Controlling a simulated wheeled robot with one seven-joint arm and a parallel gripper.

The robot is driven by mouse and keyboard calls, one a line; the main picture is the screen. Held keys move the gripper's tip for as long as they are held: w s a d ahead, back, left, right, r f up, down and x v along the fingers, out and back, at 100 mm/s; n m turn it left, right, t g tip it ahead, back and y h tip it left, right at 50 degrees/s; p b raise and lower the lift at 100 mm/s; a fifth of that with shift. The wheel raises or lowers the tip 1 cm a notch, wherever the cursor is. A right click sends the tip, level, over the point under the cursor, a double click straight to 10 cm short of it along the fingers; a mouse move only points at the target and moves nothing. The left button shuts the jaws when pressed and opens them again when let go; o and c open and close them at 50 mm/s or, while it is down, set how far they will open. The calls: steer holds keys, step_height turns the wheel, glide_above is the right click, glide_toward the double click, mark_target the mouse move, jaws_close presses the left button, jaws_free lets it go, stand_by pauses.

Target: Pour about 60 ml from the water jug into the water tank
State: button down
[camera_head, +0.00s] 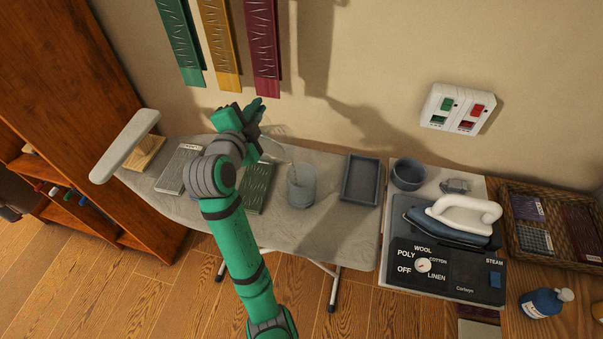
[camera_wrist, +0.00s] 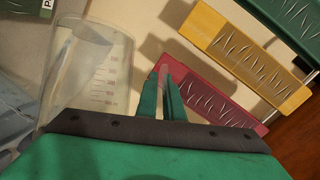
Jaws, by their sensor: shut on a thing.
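My gripper (camera_head: 254,117) is shut on the clear water jug (camera_head: 272,149), above the ironing board. The jug is faint in the head view, its near side partly behind my wrist, and it looks tilted to the right. In the wrist view the jug (camera_wrist: 92,72), with printed measuring marks, is left of my gripper's fingers (camera_wrist: 165,85). A grey see-through cylindrical container (camera_head: 301,188), which looks like the water tank, stands upright on the board, below and right of the jug. I cannot tell the water level in either, nor whether water is flowing.
The ironing board (camera_head: 310,235) also bears a green patterned piece (camera_head: 258,188) and a grey tray (camera_head: 361,180). To the right are a dark bowl (camera_head: 409,174), an iron (camera_head: 452,222) and a basket (camera_head: 552,195). Coloured strips (camera_head: 221,45) hang on the wall behind.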

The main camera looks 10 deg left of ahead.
steer(key=shift+s+d+r, duration=0.15)
steer(key=shift+d+r, duration=0.05)
steer(key=shift+d, duration=0.15)
stand_by(0.4)
steer(key=shift+s+d+r+m+b, duration=0.1)
steer(key=shift+d+r+m+b, duration=0.2)
steer(key=shift+r+m+b, duration=0.1)
stand_by(1.2)
steer(key=w+a+f+n+g+h, duration=0.1)
steer(key=a+f+n, duration=0.3)
steer(key=f, duration=0.3)
steer(key=shift+w+f+g+h, duration=0.15)
steer(key=shift+w+g+h, duration=0.15)
steer(key=shift+h, duration=0.1)
stand_by(1.4)
steer(key=shift+w+a+f+n+g+h+p, duration=0.15)
steer(key=shift+w+a+f+n+g+h, duration=0.3)
steer(key=shift+a+f+n, duration=0.75)
steer(key=shift+w+a+f+n+h+p, duration=0.2)
steer(key=shift+a+f+n+h, duration=0.45)
steer(key=shift+f, duration=1.1)
steer(key=shift+w+a+f+n+g+h+p, duration=0.1)
steer(key=shift+w+a+f+n+g+h, duration=0.2)
steer(key=shift+a+f+n+h, duration=0.8)
steer(key=shift+d+f+y, duration=0.25)
steer(key=shift+f+y, duration=0.05)
steer(key=shift+f, duration=0.05)
